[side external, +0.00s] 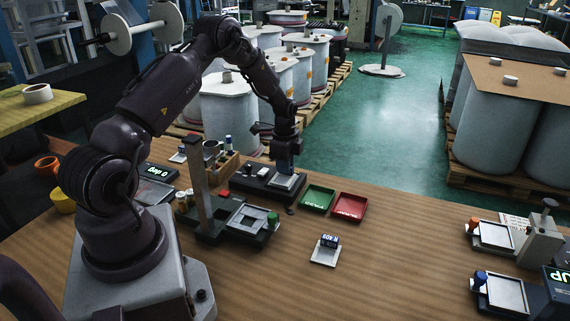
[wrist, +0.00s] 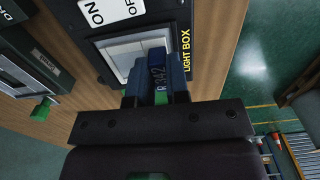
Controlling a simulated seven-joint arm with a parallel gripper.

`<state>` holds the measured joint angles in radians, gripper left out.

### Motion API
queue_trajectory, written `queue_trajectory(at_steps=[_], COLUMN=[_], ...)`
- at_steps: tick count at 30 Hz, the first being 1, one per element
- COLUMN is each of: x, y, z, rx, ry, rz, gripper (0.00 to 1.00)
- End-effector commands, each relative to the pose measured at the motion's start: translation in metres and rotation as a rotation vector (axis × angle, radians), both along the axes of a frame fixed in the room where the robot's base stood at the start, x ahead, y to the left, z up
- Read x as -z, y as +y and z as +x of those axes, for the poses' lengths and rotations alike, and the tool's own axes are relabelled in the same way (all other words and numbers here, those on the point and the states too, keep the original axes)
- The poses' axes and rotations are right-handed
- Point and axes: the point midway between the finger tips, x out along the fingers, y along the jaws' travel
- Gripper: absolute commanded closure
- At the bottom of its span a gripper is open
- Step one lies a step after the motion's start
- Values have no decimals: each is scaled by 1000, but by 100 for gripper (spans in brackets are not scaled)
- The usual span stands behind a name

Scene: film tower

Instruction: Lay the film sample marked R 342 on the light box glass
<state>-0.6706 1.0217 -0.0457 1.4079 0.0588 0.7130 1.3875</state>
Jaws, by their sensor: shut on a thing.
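My gripper (side external: 288,150) is over the light box (side external: 262,185) at the back edge of the table. In the wrist view, my gripper (wrist: 158,85) is shut on the dark blue tab of the film sample marked R 342 (wrist: 160,92). The light box glass (wrist: 125,47) is the pale square just beyond the fingertips, beside the yellow LIGHT BOX lettering. The fingers and tab hide part of the glass. I cannot tell whether the sample touches the glass.
A green tray (side external: 318,198) and a red tray (side external: 349,206) lie right of the light box. Another tabbed sample (side external: 326,251) lies in front on open table. A dark stand with an upright post (side external: 199,180) stands left. Framed plates (side external: 495,236) lie far right.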

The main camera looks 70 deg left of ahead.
Motion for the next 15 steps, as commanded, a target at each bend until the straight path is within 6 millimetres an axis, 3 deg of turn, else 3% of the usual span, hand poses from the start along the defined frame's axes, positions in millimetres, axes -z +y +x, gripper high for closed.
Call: queue_trajectory(at_steps=[6,7,10,15], x=[0,0,0,0], y=[0,0,0,0], z=[0,0,0,0], rx=[0,0,0,0], ry=[0,0,0,0], rz=[0,0,0,0], gripper=[100,80,57,54])
